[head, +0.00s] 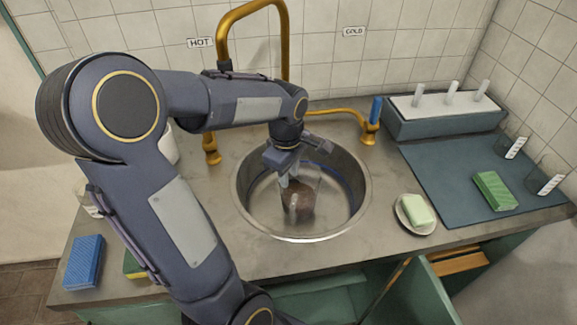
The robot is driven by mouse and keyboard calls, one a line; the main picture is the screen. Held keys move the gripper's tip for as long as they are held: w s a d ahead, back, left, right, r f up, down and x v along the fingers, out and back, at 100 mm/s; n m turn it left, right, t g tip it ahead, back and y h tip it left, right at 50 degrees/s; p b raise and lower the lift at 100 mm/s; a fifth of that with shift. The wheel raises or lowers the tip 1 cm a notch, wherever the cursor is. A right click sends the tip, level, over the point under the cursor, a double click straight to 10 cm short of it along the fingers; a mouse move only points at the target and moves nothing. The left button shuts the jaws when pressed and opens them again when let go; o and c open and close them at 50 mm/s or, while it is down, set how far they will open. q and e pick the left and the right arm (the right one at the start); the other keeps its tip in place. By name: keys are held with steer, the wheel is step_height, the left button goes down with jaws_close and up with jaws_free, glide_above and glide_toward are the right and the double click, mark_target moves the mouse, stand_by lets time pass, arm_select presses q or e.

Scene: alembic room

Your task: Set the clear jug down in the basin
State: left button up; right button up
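The round metal basin (354,205) is sunk in the grey counter at the middle of the head view. The clear jug (302,200) is inside the basin's outline, roughly upright, with something dark reddish-brown showing in or through its lower part. My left gripper (288,181) reaches down into the basin from above. Its fingers are close together at the jug's upper left side and appear shut on it. Whether the jug's base touches the basin floor I cannot tell. My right gripper is not in view.
A brass tap (224,40) arches behind the basin, with a blue-handled brass valve (374,115) at right. A soap dish (402,214) with pale green soap (417,210) sits close right. A dark mat (445,180) holds a green sponge (495,191) and glasses. A blue sponge (84,262) lies front left.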

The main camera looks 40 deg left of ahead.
arm_select(q)
steer(key=s+d+r+m+t+h, duration=0.2)
steer(key=s+d+m, duration=0.4)
steer(key=d+m, duration=0.1)
steer(key=s+d+r+m+t+h, duration=0.1)
steer(key=s+d+r+m+t, duration=0.1)
steer(key=s+d+m, duration=0.4)
steer(key=d+m, duration=0.1)
steer(key=m, duration=0.3)
steer(key=shift+s+r+m+t+h, duration=0.25)
steer(key=shift+s+m+t+h, duration=0.05)
steer(key=shift+s+t+h, duration=0.1)
